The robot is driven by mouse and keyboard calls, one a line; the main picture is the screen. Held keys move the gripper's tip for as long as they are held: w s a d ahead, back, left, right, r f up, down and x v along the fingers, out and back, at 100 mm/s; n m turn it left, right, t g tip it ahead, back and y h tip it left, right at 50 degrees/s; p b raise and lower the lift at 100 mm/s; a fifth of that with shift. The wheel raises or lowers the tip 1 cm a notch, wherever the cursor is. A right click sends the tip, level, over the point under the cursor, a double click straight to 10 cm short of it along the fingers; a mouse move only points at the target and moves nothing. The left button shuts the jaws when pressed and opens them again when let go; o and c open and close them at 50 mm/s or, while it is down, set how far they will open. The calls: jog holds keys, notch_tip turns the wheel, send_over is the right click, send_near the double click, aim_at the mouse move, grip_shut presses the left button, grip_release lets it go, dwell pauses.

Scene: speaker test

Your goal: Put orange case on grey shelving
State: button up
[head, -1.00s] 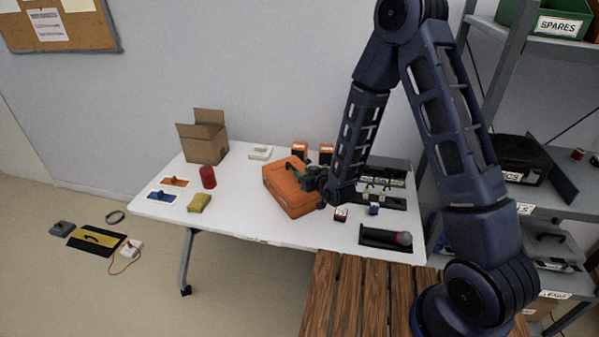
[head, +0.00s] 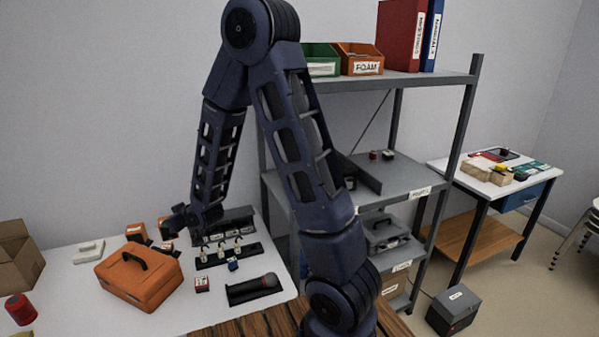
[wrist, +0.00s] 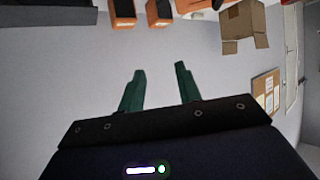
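The orange case (head: 140,278) lies on the white table, its dark handle showing on top. My gripper (head: 163,232) is behind the case and a little to its right, apart from it in the head view. In the wrist view my gripper (wrist: 158,76) has its two green fingers spread with nothing between them. The grey shelving (head: 428,77) stands to the right of the table, partly hidden by my arm.
The white table (head: 200,312) also bears a red can (head: 20,309), a cardboard box (head: 14,255) and a black tray with a dark tool (head: 254,288). The middle shelf (head: 405,177) has free room at its right. A grey box (head: 453,309) stands on the floor.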

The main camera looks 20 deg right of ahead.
jog(key=s+d+r+m+g+h, duration=0.1)
jog(key=s+d+r+m+h, duration=0.1)
jog(key=d+r, duration=0.65)
jog(key=s+d+r+m+g+h, duration=0.1)
jog(key=s+d+r+m+h, duration=0.15)
jog(key=d+r, duration=0.65)
jog(key=s+d+r+m+g+h, duration=0.1)
jog(key=s+d+r, duration=0.1)
jog(key=s+d, duration=0.7)
jog(key=s+d+r+m+g+h, duration=0.1)
jog(key=s+d+r+m+g, duration=0.1)
jog(key=s+d, duration=0.6)
jog(key=shift+s+d+r+h, duration=0.35)
jog(key=shift+s+r, duration=0.05)
jog(key=shift+s, duration=0.45)
jog(key=shift+o, duration=0.5)
jog(key=shift+s+d, duration=0.15)
jog(key=shift+s, duration=0.3)
